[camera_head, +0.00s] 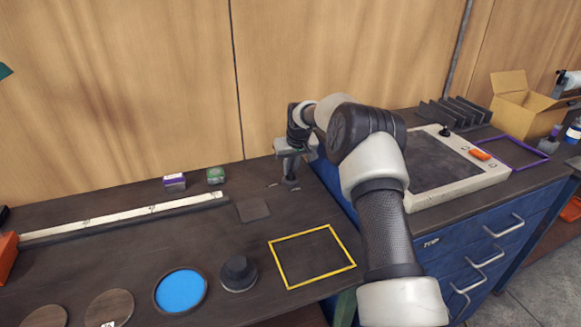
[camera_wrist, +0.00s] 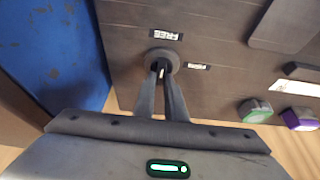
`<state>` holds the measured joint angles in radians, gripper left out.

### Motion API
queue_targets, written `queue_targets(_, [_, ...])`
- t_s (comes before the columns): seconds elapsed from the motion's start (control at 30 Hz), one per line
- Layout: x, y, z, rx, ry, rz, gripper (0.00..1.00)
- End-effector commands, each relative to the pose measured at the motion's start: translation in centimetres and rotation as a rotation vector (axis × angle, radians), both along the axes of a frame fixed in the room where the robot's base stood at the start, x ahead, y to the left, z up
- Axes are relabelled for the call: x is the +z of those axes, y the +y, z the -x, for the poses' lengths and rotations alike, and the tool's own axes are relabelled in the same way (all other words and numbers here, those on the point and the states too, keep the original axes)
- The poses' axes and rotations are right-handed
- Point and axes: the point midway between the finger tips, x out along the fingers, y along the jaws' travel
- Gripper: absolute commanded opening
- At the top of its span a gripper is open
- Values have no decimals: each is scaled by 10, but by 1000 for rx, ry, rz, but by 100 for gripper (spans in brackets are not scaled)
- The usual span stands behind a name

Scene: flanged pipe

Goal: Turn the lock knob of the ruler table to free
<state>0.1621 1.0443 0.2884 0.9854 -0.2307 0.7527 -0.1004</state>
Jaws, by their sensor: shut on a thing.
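The lock knob (camera_wrist: 161,57) is a round dark grey disc on the dark ruler table (camera_wrist: 135,75). My gripper (camera_wrist: 161,74) comes down on it in the wrist view, its two narrow fingers close together and shut on its grip. A small pale mark shows between the fingertips. Two small white labels stand by the knob, one (camera_wrist: 166,34) beyond it and one (camera_wrist: 197,66) to its right; their lettering is too small to read surely. In the head view my gripper (camera_head: 290,178) points down at the table's right end, and the fingers mostly hide the knob.
A long pale ruler (camera_head: 130,214) lies along the table. Purple (camera_head: 174,182) and green (camera_head: 216,175) small boxes stand near the wall. A flat grey plate (camera_head: 253,209) and a yellow frame (camera_head: 280,263) lie nearby. A blue cabinet (camera_head: 480,255) adjoins on the right.

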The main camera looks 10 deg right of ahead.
Motion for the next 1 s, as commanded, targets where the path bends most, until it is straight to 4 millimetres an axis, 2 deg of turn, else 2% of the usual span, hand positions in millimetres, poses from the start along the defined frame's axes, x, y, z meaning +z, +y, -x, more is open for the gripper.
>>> queue_targets(0.57, [0,0,0,37,2,2,0])
queue_targets(0.6, [0,0,0,37,2,2,18])
queue_targets(0.67, [0,0,0,36,2,1,28])
queue_targets(1.0, [2,0,1,35,0,1,30])
